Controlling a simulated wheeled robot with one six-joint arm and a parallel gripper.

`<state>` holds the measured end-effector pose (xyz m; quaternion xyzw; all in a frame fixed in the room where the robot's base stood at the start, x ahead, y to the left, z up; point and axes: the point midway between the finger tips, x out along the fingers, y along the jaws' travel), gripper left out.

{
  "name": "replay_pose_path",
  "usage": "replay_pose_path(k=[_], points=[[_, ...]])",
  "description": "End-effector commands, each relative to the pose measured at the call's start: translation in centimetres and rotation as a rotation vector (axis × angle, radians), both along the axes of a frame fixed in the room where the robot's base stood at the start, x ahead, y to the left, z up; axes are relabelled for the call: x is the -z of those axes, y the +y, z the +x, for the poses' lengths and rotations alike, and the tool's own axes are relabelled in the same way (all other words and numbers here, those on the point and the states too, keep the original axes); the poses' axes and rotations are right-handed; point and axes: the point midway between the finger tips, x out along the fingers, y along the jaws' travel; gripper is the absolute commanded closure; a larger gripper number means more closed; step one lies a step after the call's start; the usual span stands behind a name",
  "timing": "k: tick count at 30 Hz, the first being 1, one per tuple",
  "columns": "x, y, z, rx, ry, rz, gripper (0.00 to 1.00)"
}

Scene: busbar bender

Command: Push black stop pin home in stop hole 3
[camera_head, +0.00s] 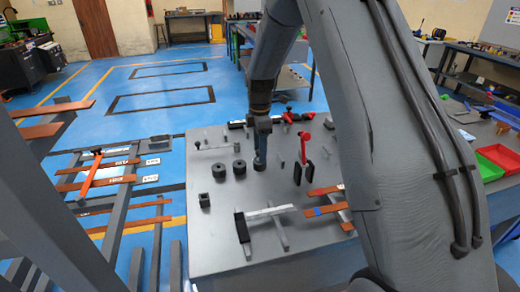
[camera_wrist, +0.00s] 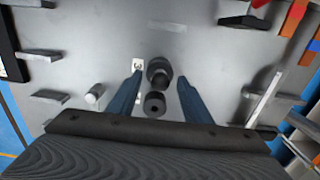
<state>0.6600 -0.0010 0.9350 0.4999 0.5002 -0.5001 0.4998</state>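In the wrist view my gripper (camera_wrist: 160,78) points down at the grey table top, its two blue fingers apart with nothing clamped between them. A black stepped round piece (camera_wrist: 159,73) shows between the fingertips, with a gap on either side. A black disc with a centre hole (camera_wrist: 154,103) is just nearer the wrist. I cannot tell for certain which is the black stop pin, or how deep it sits. A small white label (camera_wrist: 138,65) lies by the left fingertip. In the head view my gripper (camera_head: 260,163) is over the table, its fingertips indistinct.
The grey table (camera_head: 225,250) carries black cylinders (camera_head: 219,171), a red lever with black legs (camera_head: 302,146), and a pale scale bar (camera_head: 270,212) with a black end. Copper-coloured bars (camera_head: 325,209) lie at the right. A light peg (camera_wrist: 95,93) stands left of the fingers.

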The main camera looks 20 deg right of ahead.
Motion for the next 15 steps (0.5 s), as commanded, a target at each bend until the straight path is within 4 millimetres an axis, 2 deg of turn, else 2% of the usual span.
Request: replay_pose_path(k=[5, 15], points=[[-0.5, 0.0, 0.1, 0.0, -0.002, 0.0, 0.55], [-5.6, 0.0, 0.1, 0.0, -0.003, 0.0, 0.55]])
